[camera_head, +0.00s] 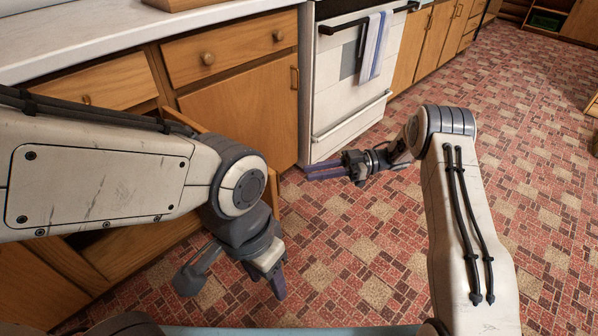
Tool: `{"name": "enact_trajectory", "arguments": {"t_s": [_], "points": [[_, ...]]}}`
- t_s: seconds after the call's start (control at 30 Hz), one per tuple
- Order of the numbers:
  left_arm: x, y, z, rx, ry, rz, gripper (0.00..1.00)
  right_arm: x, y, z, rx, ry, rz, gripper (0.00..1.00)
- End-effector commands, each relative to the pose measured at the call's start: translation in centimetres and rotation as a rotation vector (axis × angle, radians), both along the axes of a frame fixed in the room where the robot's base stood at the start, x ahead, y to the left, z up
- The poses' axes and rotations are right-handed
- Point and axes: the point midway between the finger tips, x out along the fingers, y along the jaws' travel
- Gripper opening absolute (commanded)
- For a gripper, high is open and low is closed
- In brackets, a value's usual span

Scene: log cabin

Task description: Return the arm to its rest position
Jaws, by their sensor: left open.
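My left arm reaches in from the left over the lower cabinets. My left gripper (278,286) points down at the lower middle, above the floor, with its jaws open and nothing seen between them. My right arm rises from the lower right and bends left at its top joint. My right gripper (323,170) points left in front of the white oven, with its narrow fingers close together. Whether they meet cannot be told, and no held object shows.
An open wooden drawer (130,247) shows partly behind and below my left arm. Wooden cabinets (240,105) and a white oven (350,75) with a striped towel (375,45) line the back. The red patterned floor (535,110) is clear at the right.

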Motion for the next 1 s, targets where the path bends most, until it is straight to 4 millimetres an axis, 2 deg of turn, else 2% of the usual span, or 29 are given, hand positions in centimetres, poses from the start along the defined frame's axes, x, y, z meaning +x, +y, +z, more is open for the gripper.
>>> {"name": "enact_trajectory", "arguments": {"t_s": [0.2, 0.63, 0.77, 0.9, 1.0], "points": [[0.0, 0.0, 0.1, 0.000, 0.000, 0.000, 0.50, 0.1, -0.7, 0.0, -0.001, 0.001, 0.001, 0.25], [0.0, 0.0, 0.1, 0.000, 0.000, 0.000, 0.50, 0.5, -0.2, 0.3, -0.007, -0.013, -0.014, 0.25], [0.0, 0.0, 0.1, 0.000, 0.000, 0.000, 0.50, 3.0, 2.9, 2.1, -0.057, -0.092, -0.128, 0.25], [0.0, 0.0, 0.1, 0.000, 0.000, 0.000, 0.50, 7.6, 7.8, 6.1, -0.170, -0.220, -0.388, 0.25], [0.0, 0.0, 0.1, 0.000, 0.000, 0.000, 0.50, 9.9, 10.1, 9.1, -0.276, -0.272, -0.598, 0.25]]}}
